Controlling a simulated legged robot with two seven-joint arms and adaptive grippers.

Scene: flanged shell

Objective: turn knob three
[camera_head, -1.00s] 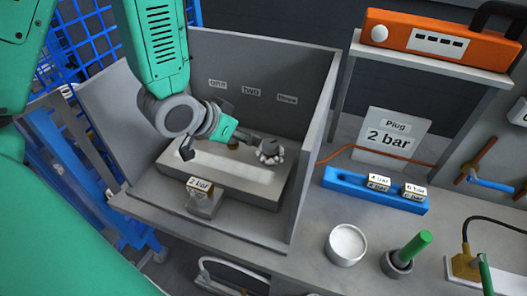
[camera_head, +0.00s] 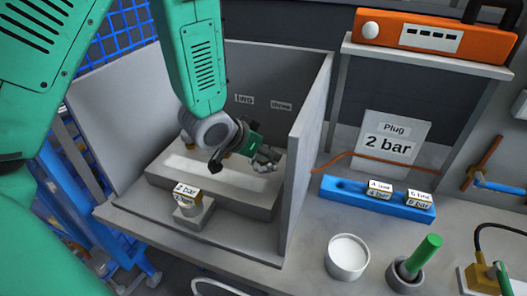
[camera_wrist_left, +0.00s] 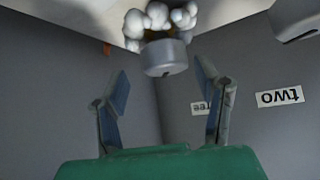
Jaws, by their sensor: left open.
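Knob three (camera_head: 265,159) is a grey, lumpy knob at the right end of the light block inside the grey open box, below the "three" label (camera_head: 281,106). My left gripper (camera_head: 257,157) is just to its left in the head view, partly covering it. In the left wrist view, the two fingers of my left gripper (camera_wrist_left: 165,88) are spread with nothing between them. The knob's grey round hub (camera_wrist_left: 165,58) with pale lobes is just beyond the fingertips, apart from them. My right gripper is in neither view.
The box's right wall (camera_head: 305,150) stands close to knob three. Another grey knob (camera_wrist_left: 294,18) shows at the upper right of the wrist view, near the "two" label (camera_wrist_left: 280,97). A "2 bar" block (camera_head: 187,191) stands in front. A blue rack (camera_head: 350,197) and white cup (camera_head: 347,256) are outside.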

